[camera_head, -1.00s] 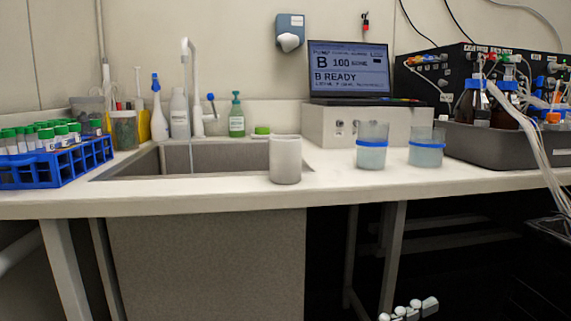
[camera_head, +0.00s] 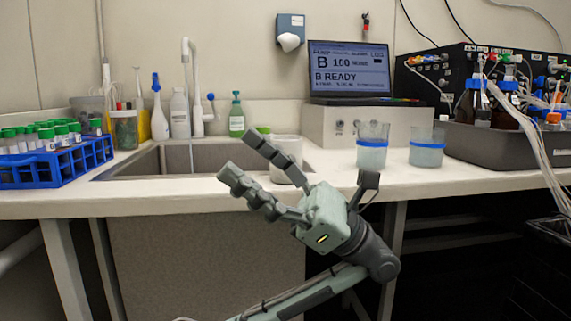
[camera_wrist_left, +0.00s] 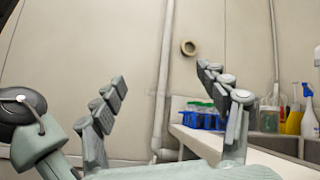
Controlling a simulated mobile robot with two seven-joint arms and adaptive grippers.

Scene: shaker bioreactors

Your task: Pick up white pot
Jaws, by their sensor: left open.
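The white pot (camera_head: 287,152) stands upright on the front of the bench, at the right end of the sink. My right gripper is not in view.
A sink (camera_head: 130,166) lies left of the pot. Two clear beakers with blue bands, a left one (camera_head: 372,155) and a right one (camera_head: 426,156), stand to the right. A blue tube rack (camera_head: 60,170) is at the far left. A laptop (camera_head: 349,72) sits on a box behind.

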